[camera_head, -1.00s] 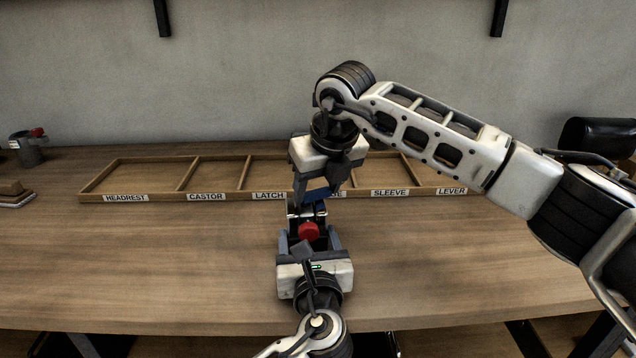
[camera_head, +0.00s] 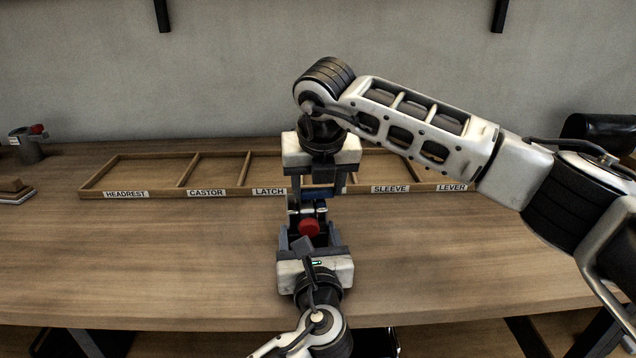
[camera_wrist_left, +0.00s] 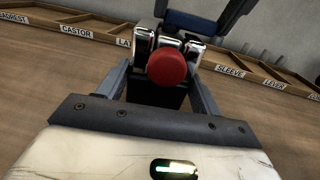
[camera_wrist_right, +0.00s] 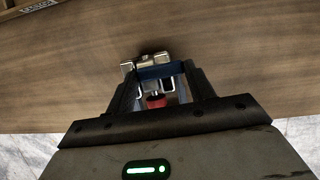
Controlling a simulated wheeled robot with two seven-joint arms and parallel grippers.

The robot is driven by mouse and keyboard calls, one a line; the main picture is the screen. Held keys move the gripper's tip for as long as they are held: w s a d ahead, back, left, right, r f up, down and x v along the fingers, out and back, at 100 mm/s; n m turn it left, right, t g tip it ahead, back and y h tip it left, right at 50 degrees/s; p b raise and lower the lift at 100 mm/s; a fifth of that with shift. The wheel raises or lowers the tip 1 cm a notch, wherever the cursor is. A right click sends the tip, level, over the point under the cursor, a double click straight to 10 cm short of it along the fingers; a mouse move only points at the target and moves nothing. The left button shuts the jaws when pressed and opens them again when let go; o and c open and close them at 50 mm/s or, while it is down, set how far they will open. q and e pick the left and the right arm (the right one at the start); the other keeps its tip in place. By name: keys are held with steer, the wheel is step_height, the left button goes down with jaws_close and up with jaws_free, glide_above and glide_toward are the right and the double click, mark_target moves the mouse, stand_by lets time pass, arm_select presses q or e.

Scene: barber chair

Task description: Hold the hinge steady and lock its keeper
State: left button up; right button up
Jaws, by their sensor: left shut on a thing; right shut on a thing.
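The hinge has a dark body and bright metal parts (camera_wrist_left: 142,46) with a round red knob (camera_wrist_left: 166,68) on its near face. The knob also shows in the head view (camera_head: 309,228). My left gripper (camera_head: 310,238) is shut on the hinge from the near side, fingers on either side of its body. A blue part (camera_wrist_right: 160,72), apparently the keeper, sits at the top of the hinge. My right gripper (camera_head: 319,188) comes from above and is shut on this blue part. The fingers partly hide it, and I cannot tell whether it is fully seated.
A wooden compartment tray (camera_head: 155,193) with labels such as HEADREST, CASTOR, LATCH, SLEEVE and LEVER lies behind the grippers. The table (camera_head: 150,260) is clear on both sides of the hinge.

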steer(key=o, duration=1)
steer(key=shift+c, duration=0.2)
steer(key=v, duration=1.2)
steer(key=shift+r, duration=0.1)
arm_select(q)
steer(key=o, duration=1.6)
